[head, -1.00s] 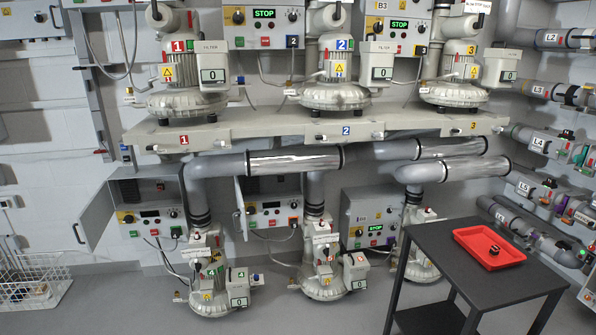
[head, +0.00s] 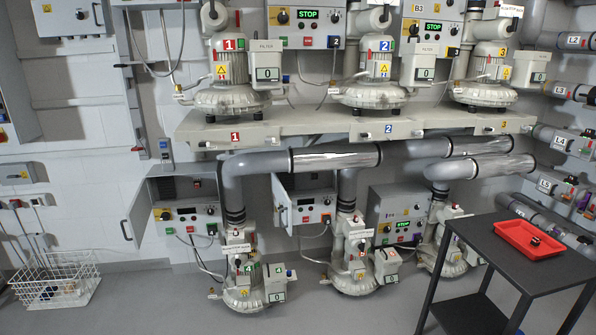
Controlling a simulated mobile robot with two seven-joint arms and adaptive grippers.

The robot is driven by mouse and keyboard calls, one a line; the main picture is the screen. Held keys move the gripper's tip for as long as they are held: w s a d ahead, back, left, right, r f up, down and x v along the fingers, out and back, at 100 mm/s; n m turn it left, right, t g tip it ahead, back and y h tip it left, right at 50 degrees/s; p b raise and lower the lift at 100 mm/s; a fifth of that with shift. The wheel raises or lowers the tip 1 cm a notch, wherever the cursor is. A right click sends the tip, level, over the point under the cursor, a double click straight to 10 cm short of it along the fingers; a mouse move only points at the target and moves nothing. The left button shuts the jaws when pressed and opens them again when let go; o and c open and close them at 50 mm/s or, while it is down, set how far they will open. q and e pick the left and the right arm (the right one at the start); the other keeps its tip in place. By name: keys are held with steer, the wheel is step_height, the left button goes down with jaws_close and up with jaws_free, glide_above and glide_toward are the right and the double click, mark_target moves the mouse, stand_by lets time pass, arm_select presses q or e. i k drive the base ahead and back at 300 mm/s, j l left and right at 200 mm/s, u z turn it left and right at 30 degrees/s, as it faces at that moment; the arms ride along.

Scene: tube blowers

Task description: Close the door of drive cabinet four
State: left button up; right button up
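The drive cabinet (head: 187,214) beside the blower marked 4 (head: 243,285) is at lower left of centre, below the shelf. Its grey door (head: 140,213) stands open, swung out to the left. The dark inside shows above its panel of buttons, with a small red item in it. I cannot read a number on this cabinet. Neither of my grippers is in view.
A neighbouring cabinet (head: 314,208) also has its door (head: 283,205) standing open. A black table (head: 505,262) with a red tray (head: 530,240) stands at right. A white wire basket (head: 57,279) sits at lower left. Floor (head: 150,310) in front of the cabinet is clear.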

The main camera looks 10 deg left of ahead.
mark_target(138, 214)
steer(key=k+j, duration=0.1)
steer(key=j, duration=0.4)
steer(key=k+j, duration=0.15)
steer(key=j, duration=0.3)
steer(key=k+j+u, duration=0.1)
steer(key=j, duration=0.4)
steer(key=k+j, duration=0.1)
steer(key=j, duration=0.4)
steer(key=j+u, duration=0.15)
steer(key=j, duration=1.85)
